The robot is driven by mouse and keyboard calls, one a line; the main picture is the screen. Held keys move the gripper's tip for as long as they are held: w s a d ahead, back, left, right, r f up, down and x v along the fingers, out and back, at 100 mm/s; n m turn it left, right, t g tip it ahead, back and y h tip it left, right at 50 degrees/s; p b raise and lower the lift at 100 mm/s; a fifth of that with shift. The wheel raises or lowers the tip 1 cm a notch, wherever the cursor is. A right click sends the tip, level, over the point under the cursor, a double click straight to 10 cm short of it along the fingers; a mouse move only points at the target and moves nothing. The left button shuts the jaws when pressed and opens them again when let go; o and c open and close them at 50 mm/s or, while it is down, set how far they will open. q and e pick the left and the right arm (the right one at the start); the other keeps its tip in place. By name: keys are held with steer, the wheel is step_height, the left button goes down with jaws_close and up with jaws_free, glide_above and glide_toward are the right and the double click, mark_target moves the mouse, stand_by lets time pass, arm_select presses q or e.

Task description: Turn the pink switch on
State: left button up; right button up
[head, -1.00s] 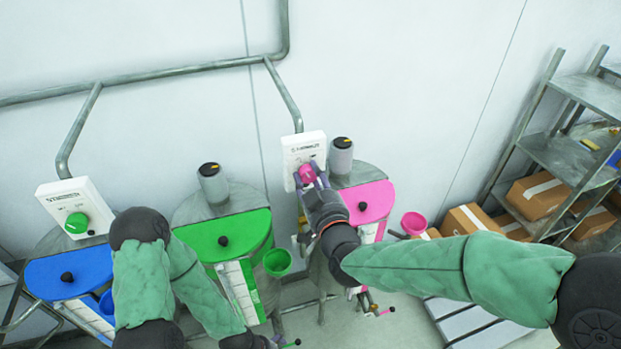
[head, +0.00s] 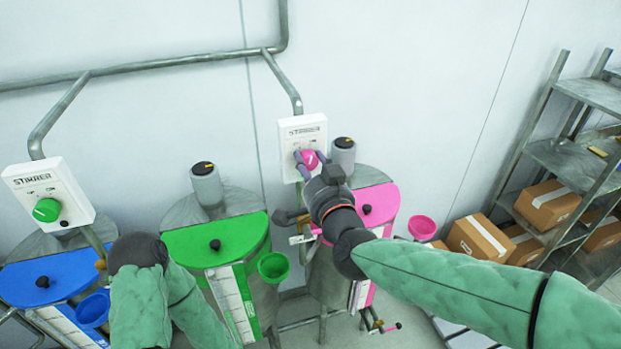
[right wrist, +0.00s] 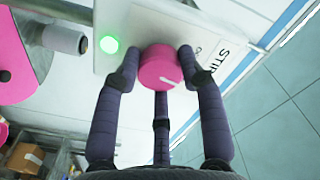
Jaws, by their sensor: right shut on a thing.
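The pink switch (head: 311,158) is a round knob with a pale mark on its face, on a white box labelled STIRRER (head: 303,131) on a pipe at the wall. My right gripper (head: 309,163) is shut on the knob, its fingers around the rim. In the right wrist view the fingers (right wrist: 161,72) close around the pink knob (right wrist: 158,66). A green light (right wrist: 109,44) glows on the box beside it. My left arm shows at the lower left of the head view, but its gripper is out of view.
A drum with a pink lid (head: 378,203) stands below the box. A green-lidded drum (head: 220,238) and a blue-lidded drum (head: 50,282) stand to the left. Another box has a green switch (head: 46,210). A shelf with cartons (head: 548,203) is at the right.

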steer(key=shift+a+f+m+b, duration=0.1)
steer(key=shift+f+m+b, duration=0.05)
steer(key=shift+m+b, duration=0.65)
steer(key=shift+f+m+b, duration=0.1)
steer(key=shift+m+b, duration=0.55)
steer(key=shift+m, duration=0.25)
steer(key=o, duration=1.1)
steer(key=shift+r, duration=0.1)
steer(key=shift+o, duration=0.2)
steer(key=shift+s+r, duration=0.1)
steer(key=shift+s, duration=0.2)
steer(key=v, duration=1.1)
steer(key=shift+s, duration=0.15)
